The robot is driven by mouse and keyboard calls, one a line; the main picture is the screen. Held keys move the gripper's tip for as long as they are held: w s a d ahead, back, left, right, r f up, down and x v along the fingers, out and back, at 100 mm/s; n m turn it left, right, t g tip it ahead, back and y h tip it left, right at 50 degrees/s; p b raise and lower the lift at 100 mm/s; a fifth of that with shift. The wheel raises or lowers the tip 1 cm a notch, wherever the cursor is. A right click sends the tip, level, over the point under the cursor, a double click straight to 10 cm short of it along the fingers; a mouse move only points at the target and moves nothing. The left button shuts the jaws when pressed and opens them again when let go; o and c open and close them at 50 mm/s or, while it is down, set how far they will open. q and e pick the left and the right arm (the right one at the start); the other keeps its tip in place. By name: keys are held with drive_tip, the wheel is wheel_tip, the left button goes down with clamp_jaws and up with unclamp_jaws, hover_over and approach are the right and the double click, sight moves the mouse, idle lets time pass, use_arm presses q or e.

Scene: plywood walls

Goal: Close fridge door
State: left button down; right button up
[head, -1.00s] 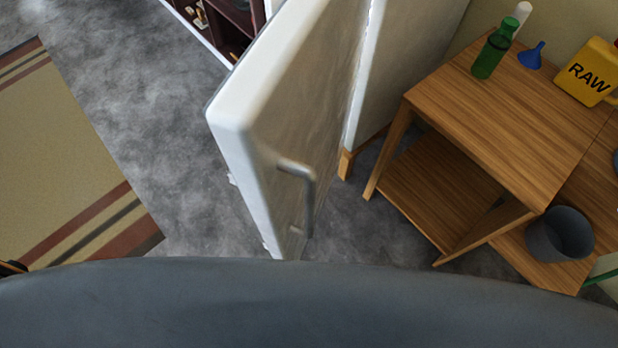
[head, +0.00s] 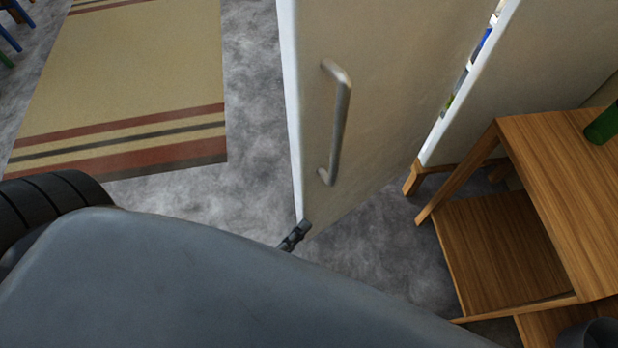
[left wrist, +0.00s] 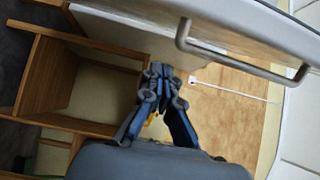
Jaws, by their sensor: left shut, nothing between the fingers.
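The white fridge door (head: 390,70) stands ajar in the middle of the head view, with its metal bar handle (head: 342,125) on the outer face. A gap with coloured items shows between the door and the fridge body (head: 530,70). My left gripper (head: 303,228) shows as a small dark tip by the door's lower free edge; I cannot tell if it touches. In the left wrist view my left gripper (left wrist: 160,72) is shut and empty, below the door (left wrist: 240,28) and left of its handle (left wrist: 235,58). My right gripper is not seen.
A wooden table (head: 560,160) with a lower shelf stands right of the fridge, with a green bottle (head: 604,124) on top. A striped rug (head: 130,80) lies at left. Grey floor (head: 240,190) between rug and door is clear.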

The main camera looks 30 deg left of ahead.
use_arm(q)
drive_tip(key=p, duration=0.1)
hover_over(316, 188)
drive_tip(key=s+d, duration=0.4)
drive_tip(key=s, duration=0.1)
drive_tip(key=shift+w+a+f+p, duration=0.1)
drive_tip(key=shift+w+a+p, duration=0.25)
drive_tip(key=shift+w+a, duration=1.05)
drive_tip(key=shift+s+a, duration=0.1)
drive_tip(key=shift+a, duration=0.05)
